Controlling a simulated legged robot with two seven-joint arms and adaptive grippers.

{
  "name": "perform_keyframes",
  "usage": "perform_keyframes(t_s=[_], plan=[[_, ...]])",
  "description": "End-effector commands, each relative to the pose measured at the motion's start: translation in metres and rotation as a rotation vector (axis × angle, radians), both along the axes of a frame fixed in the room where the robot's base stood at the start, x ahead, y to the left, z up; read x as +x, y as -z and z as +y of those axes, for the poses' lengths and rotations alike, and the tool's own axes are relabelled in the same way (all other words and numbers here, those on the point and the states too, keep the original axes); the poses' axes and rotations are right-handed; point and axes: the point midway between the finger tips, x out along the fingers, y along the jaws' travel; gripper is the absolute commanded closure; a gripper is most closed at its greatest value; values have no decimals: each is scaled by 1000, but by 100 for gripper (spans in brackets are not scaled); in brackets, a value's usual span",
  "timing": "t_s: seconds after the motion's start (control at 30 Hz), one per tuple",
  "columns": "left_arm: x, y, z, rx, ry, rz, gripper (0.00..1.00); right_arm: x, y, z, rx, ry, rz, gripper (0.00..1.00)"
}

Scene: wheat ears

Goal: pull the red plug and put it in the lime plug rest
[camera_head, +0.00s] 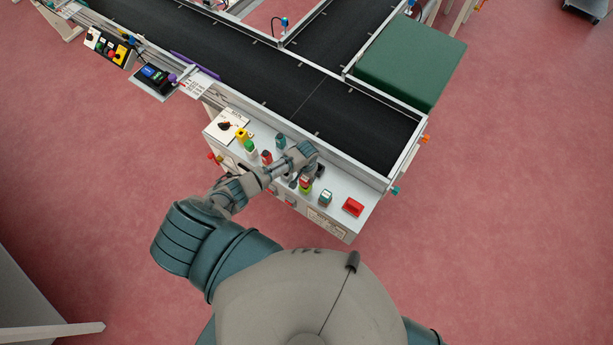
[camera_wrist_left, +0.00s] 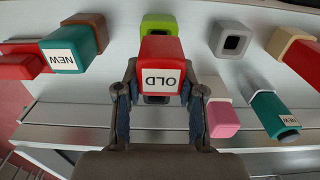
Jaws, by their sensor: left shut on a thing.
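The red plug (camera_wrist_left: 162,62) has a white label reading OLD and sits between the fingers of my left gripper (camera_wrist_left: 160,100) in the left wrist view. The fingers are shut on its sides. In the head view my left gripper (camera_head: 312,172) is over the control panel. The lime plug rest (camera_wrist_left: 157,20) shows just beyond the red plug in the left wrist view, partly hidden by it. My right gripper is not in view.
A teal block labelled NEW (camera_wrist_left: 68,55) is at the left and another (camera_wrist_left: 270,114) at the right. A pink block (camera_wrist_left: 221,119) is close by the right finger. A grey socket (camera_wrist_left: 233,40) stands open. The conveyor (camera_head: 340,105) runs behind the panel (camera_head: 335,219).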

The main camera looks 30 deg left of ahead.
Motion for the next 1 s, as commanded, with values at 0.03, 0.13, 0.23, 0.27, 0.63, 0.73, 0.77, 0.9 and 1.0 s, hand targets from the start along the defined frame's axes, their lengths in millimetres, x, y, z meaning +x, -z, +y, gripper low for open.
perform_keyframes(t_s=[0.03,0.13,0.23,0.27,0.63,0.73,0.77,0.9,1.0], plan=[[0,2,0,0,0,0,100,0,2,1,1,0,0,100],[0,5,0,0,-1,0,100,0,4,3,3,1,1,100],[0,8,0,0,-1,0,100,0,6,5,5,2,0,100],[0,9,0,0,-1,-1,100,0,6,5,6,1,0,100],[1,20,0,0,-1,-1,100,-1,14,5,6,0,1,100],[1,23,0,-1,-1,-1,100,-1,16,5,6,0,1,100],[1,24,0,-1,-1,-1,100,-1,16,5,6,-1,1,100],[1,28,0,-1,0,-1,100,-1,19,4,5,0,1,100],[1,31,0,-1,0,-1,100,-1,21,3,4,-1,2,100]])
